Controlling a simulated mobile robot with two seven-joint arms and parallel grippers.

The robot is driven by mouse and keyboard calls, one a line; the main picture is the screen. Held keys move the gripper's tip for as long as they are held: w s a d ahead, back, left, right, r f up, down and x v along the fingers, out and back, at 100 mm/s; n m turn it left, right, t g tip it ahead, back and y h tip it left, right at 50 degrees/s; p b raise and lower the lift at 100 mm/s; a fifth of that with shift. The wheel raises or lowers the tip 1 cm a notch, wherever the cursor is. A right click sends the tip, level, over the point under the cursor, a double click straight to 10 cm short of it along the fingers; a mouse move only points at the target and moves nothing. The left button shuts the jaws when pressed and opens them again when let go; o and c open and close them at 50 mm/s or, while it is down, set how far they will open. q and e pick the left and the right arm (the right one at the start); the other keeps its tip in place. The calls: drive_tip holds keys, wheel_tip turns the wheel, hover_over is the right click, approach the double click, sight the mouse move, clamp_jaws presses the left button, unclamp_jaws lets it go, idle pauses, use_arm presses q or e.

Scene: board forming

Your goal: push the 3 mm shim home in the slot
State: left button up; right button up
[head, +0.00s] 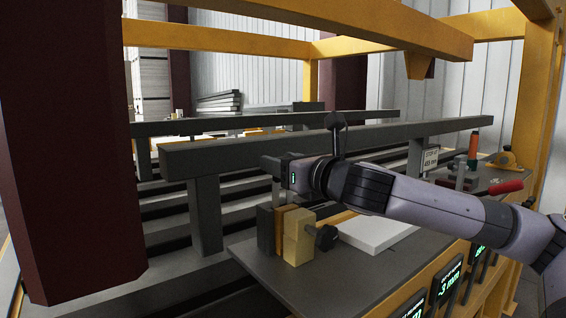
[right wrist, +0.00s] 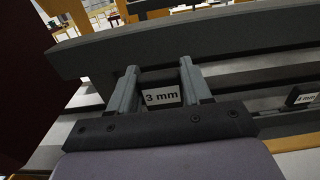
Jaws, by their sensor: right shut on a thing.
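My right gripper (head: 275,168) reaches in from the right in the head view, above a block holder at the near edge of the work table. In the right wrist view its two grey fingers (right wrist: 160,78) are shut on a dark shim (right wrist: 161,96) with a white "3 mm" label. Below the gripper in the head view stand dark upright plates (head: 265,226) and a brass-coloured block (head: 298,240) with a dark knob (head: 327,238). The slot itself and how deep the shim sits cannot be made out. My left gripper is not in view.
A long grey beam (head: 230,155) runs just behind the gripper. A white slab (head: 375,233) lies on the dark table (head: 310,285) to the right. Another labelled block (right wrist: 303,97) shows at right in the wrist view. A red-handled tool (head: 505,187) lies farther right.

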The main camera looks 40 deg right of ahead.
sight(276, 184)
drive_tip(key=shift+f+b, duration=1.45)
drive_tip(key=shift+f, duration=0.65)
drive_tip(key=shift+r, duration=0.15)
drive_tip(key=shift+r+p, duration=2.15)
drive_tip(key=shift+p, duration=0.45)
drive_tip(key=shift+p, duration=0.6)
drive_tip(key=shift+f+b, duration=1.9)
drive_tip(key=shift+f, duration=0.4)
drive_tip(key=o, duration=1.1)
drive_tip(key=shift+r, duration=0.1)
drive_tip(key=shift+c, duration=0.2)
drive_tip(key=shift+o, duration=0.3)
